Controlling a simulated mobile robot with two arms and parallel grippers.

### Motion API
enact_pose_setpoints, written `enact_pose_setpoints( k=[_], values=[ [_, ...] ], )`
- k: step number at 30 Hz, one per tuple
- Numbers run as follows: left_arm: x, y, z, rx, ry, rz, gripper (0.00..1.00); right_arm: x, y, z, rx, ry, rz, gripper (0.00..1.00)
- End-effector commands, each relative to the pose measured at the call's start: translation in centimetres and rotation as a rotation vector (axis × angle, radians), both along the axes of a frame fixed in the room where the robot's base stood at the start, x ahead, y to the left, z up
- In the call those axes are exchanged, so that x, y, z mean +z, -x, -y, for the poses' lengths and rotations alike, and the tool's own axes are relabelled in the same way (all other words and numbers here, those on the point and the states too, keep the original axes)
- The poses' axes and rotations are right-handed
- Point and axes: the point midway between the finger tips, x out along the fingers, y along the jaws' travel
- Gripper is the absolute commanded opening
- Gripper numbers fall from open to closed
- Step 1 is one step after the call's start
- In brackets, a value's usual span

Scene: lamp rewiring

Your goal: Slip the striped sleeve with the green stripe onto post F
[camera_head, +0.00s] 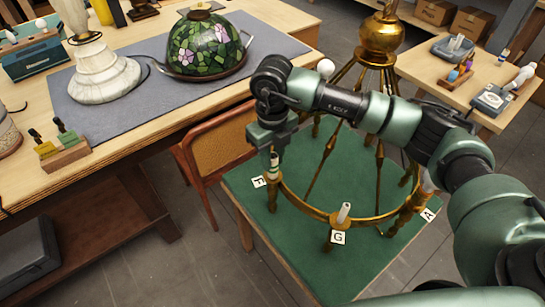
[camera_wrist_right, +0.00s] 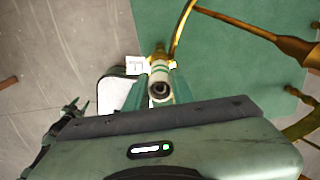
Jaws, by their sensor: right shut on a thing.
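The white sleeve with the green stripe (camera_head: 274,164) stands upright over post F, whose gold holder (camera_head: 272,196) is by the F label (camera_head: 258,182) on the chandelier ring. My right gripper (camera_head: 273,153) is shut on the sleeve from above. In the right wrist view the sleeve's hollow top (camera_wrist_right: 159,89) shows between the fingers, with gold metal just beyond it. I cannot tell how far the sleeve is around the post. My left gripper (camera_wrist_right: 76,108) seems to show at the left of the right wrist view, its fingers apart; it is outside the head view.
A white sleeve (camera_head: 343,212) stands at post G. Label A (camera_head: 427,215) marks another post at the right, near my right arm. The chandelier stands on a green-topped table (camera_head: 300,262). A chair (camera_head: 217,150) and a workbench with lamps are to the left.

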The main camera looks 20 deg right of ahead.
Motion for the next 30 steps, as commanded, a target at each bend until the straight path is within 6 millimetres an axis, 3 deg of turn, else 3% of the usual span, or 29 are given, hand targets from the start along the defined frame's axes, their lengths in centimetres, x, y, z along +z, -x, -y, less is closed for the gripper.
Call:
enact_pose_setpoints(
  k=[2,3,5,17,30],
  values=[
    [0.0,0.0,0.0,0.000,0.000,0.000,0.49,0.0,0.0,0.0,0.000,0.000,0.000,0.00],
    [0.0,0.0,0.0,0.000,0.000,-0.001,0.49,0.0,0.0,0.0,0.000,0.000,0.000,0.32],
    [0.0,0.0,0.0,0.000,0.000,-0.001,0.49,0.0,0.0,0.0,0.000,0.000,0.000,0.49],
    [-0.2,0.1,0.0,-0.001,0.000,-0.001,0.49,0.5,-0.1,0.0,-0.001,0.000,0.001,0.49],
    [-2.0,0.1,0.0,-0.001,0.000,-0.002,0.49,7.0,-0.1,0.0,-0.001,-0.001,0.003,0.49]
  ],
)
